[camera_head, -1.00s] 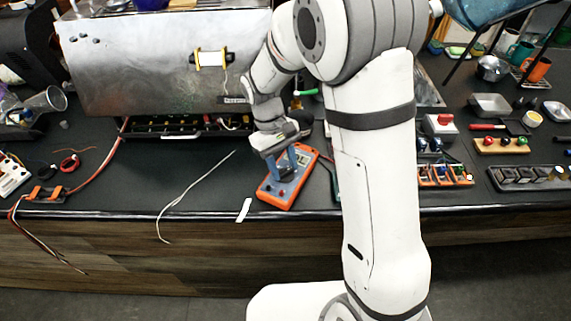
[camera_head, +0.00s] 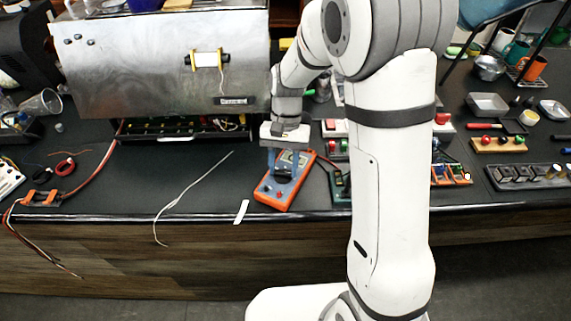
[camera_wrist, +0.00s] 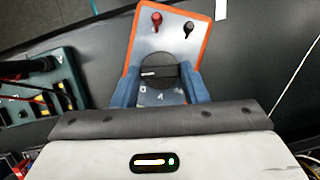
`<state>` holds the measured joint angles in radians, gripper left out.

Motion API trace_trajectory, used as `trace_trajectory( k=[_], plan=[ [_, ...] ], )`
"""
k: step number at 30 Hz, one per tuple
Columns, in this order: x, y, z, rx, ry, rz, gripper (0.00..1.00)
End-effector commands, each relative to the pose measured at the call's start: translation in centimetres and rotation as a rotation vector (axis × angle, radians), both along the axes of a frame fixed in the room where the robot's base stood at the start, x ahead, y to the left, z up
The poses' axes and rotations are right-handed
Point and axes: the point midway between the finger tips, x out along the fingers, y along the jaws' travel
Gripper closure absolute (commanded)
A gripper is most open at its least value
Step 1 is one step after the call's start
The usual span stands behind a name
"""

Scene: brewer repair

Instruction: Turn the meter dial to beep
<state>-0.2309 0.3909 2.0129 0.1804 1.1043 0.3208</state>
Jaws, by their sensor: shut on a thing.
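The orange-rimmed meter (camera_head: 269,196) lies on the dark bench near its front edge, in front of the metal brewer. In the wrist view, its grey-blue face (camera_wrist: 176,40) carries a red and a black jack above the round black dial (camera_wrist: 158,72). My gripper (camera_head: 283,178) reaches down onto the meter from above. In the wrist view, the two blue fingers of my gripper (camera_wrist: 161,92) stand on either side of the dial and are shut on it. The dial's lower part and the meter's screen are hidden in the wrist view.
A dark green terminal block (camera_wrist: 40,88) with wires sits beside the meter. A white strip (camera_head: 241,212) and a loose pale wire (camera_head: 192,188) lie to its left. The brewer (camera_head: 160,65) stands behind. Several small parts crowd the bench's right side.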

Motion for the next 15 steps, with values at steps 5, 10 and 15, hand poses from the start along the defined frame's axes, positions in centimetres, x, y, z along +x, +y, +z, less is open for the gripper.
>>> trace_trajectory(
  k=[5, 10, 15],
  plan=[
    [0.00, -0.08, -0.01, 0.000, 0.000, -0.045, 0.83],
    [-0.01, -0.09, 0.00, 0.000, 0.000, -0.061, 0.83],
    [-0.01, -0.09, 0.00, 0.000, 0.000, -0.062, 0.83]
  ],
)
